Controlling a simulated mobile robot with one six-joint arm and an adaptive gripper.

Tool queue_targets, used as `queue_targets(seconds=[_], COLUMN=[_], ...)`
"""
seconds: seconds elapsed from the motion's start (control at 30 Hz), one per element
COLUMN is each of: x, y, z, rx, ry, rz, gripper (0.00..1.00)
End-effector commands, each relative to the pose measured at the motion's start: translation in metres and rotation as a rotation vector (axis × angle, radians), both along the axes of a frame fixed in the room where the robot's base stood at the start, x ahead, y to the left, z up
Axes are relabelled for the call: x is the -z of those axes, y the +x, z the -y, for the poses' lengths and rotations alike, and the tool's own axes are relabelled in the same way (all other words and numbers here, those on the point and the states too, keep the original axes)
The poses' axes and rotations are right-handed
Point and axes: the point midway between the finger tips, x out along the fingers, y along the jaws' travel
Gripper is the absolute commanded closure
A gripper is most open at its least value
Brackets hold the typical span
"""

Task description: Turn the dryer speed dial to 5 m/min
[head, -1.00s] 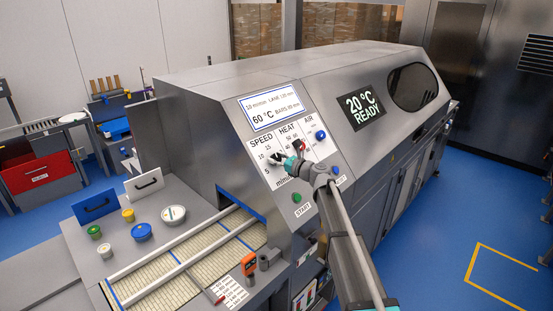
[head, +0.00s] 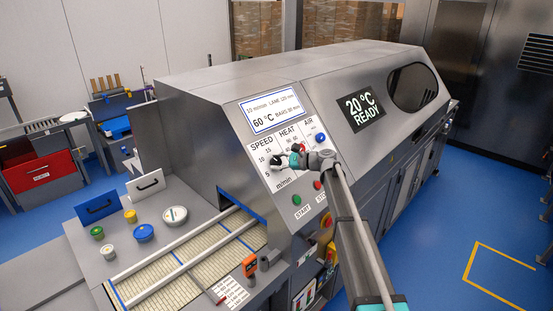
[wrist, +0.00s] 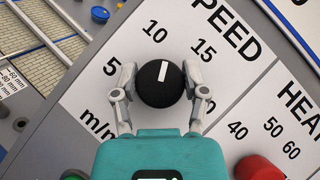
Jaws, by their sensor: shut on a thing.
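The black speed dial (wrist: 160,84) sits on the white SPEED panel (wrist: 85,100), with 5, 10 and 15 printed around it. Its white pointer mark points between 10 and 15, nearer 10. The 5 lies to the left of the dial. My gripper (wrist: 160,88) has one finger on each side of the dial and is shut on it. In the head view my gripper (head: 280,160) is at the SPEED scale and partly covers the dial and the scale.
The red HEAT knob (wrist: 258,168) is close to the right of my gripper. The blue AIR knob (head: 320,138) is farther right. Green START (head: 297,199) and red stop (head: 318,185) buttons lie below. The dryer display (head: 367,108) reads 20 °C READY.

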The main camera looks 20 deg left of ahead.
Motion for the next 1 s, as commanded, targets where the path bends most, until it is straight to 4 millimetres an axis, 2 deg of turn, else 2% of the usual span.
queue_targets(seconds=[0.03, 1.0], x=[-0.0051, -0.0032], y=[0.0050, 0.0026], z=[-0.0016, -0.0004], rx=[-0.026, -0.638], ry=[-0.008, -0.268], rz=[0.030, 0.661], gripper=[0.90, 0.90])
